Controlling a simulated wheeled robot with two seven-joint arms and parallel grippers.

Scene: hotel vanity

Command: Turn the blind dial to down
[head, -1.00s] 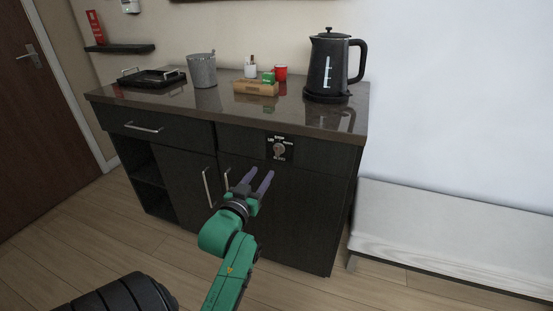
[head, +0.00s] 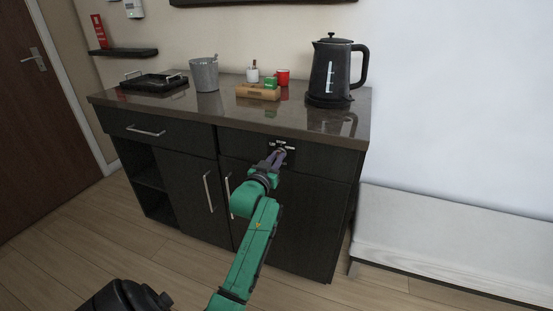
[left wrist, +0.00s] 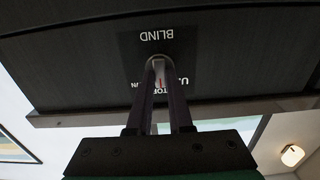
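The blind dial's dark panel (head: 289,155) is on the cabinet front, under the counter edge. My left gripper (head: 277,155) reaches up to it, and its fingers hide most of the dial. The left wrist view shows the panel (left wrist: 185,45) upside down, with BLIND readable and the other labels partly covered. There my left gripper's two fingers (left wrist: 158,75) lie one on each side of the dial (left wrist: 159,66) and look closed on it. A red mark on the dial shows between them, toward the STOP label. My right gripper is not in view.
Door handles (head: 208,192) stick out below left. A pale bench (head: 450,235) is at right.

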